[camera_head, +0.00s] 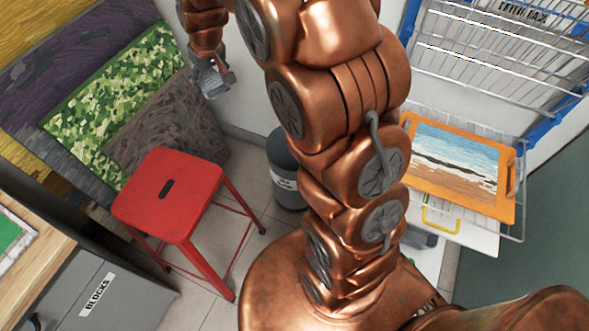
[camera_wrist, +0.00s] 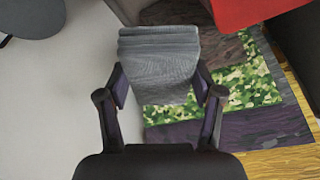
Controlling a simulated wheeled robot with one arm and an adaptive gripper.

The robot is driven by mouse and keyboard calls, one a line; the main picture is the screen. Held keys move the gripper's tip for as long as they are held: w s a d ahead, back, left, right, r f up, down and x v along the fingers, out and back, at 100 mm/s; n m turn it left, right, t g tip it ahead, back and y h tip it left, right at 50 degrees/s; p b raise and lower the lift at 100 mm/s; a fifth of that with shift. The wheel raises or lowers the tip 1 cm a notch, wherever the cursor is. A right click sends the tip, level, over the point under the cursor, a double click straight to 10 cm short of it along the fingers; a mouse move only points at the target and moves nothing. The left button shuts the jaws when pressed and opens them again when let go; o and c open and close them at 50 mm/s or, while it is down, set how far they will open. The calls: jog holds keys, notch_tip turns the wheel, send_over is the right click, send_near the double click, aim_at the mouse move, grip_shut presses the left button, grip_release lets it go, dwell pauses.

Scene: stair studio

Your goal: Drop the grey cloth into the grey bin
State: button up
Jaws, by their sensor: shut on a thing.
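My gripper (camera_head: 212,80) hangs at the upper middle of the head view, shut on the grey cloth. In the wrist view the folded grey cloth (camera_wrist: 160,58) sits between the two fingers of my gripper (camera_wrist: 160,88). The grey bin (camera_head: 285,172), dark with a white label, stands on the floor against the wall. In the head view the bin is to the right of and below my gripper, and my arm hides its right side. A dark grey rounded shape (camera_wrist: 32,18) at the wrist view's top left may be the bin.
A red stool (camera_head: 168,195) stands left of the bin, and its seat edge (camera_wrist: 245,12) shows in the wrist view. Patterned panels (camera_head: 110,100) lean at the left. A grey box labelled BLOCKS (camera_head: 100,290) is lower left. A wire rack (camera_head: 490,60) with an orange-framed picture (camera_head: 455,170) is right.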

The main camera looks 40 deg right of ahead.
jog(key=d+f+n+b, duration=0.3)
jog(key=d+f+b, duration=0.6)
jog(key=f, duration=0.4)
jog(key=d+f+n+y+b, duration=0.1)
jog(key=d+f+n+b, duration=0.2)
jog(key=d+f+b, duration=0.7)
jog(key=d+f+n+g+y+b, duration=0.1)
jog(key=d+f+n+b, duration=0.2)
jog(key=d+f+b, duration=0.6)
notch_tip(320, 180, down, 9)
jog(key=shift+s+d+f+b, duration=0.15)
jog(key=shift+d+b, duration=0.25)
jog(key=shift+b, duration=0.6)
jog(key=o, duration=1.2)
jog(key=shift+r, duration=0.2)
